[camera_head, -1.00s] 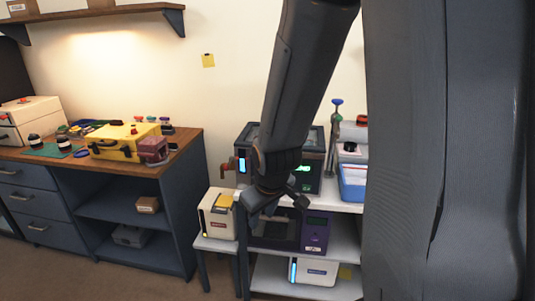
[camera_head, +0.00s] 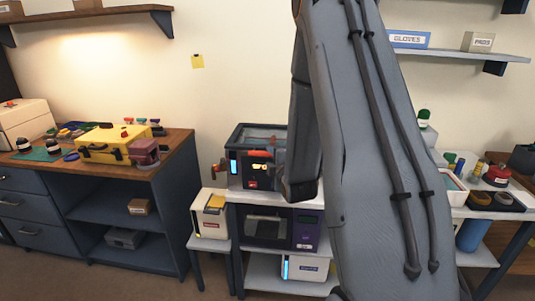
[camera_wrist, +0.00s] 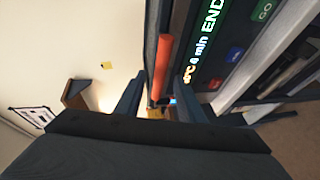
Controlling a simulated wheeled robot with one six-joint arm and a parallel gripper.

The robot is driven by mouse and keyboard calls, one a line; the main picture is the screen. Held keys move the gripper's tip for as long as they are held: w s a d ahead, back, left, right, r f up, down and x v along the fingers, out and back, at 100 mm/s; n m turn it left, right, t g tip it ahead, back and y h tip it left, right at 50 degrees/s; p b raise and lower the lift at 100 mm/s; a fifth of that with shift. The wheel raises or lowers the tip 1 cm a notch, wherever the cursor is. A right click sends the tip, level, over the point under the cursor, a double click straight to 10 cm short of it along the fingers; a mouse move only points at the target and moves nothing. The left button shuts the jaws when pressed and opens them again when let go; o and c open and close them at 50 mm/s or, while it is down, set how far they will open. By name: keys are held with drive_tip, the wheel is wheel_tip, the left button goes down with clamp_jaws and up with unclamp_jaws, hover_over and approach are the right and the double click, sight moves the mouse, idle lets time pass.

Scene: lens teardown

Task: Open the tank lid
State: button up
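The tank (camera_head: 245,181) is a dark box with a see-through lid (camera_head: 262,134) on the top of the shelf cart; the lid looks shut. An orange bar handle (camera_head: 252,154) shows at its front. In the wrist view, the orange bar (camera_wrist: 162,66) stands between the two fingers of my gripper (camera_wrist: 160,85), which are apart. A narrow gap seems to show beside the bar, so contact is not clear. The tank's panel (camera_wrist: 208,45) shows "END" in lit letters, beside coloured buttons. In the head view my arm hides the gripper and the tank's right side.
A purple-fronted machine (camera_head: 305,232) sits on the shelf below. A cream box (camera_head: 210,218) stands on a low stand at left. A wooden bench (camera_head: 180,140) carries a yellow case (camera_head: 105,143). A red tap-like fitting (camera_head: 221,170) sticks out left of the tank.

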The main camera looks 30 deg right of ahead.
sight(268, 155)
drive_tip(key=shift+p+x, duration=0.7)
drive_tip(key=shift+x, duration=1.9)
clamp_jaws()
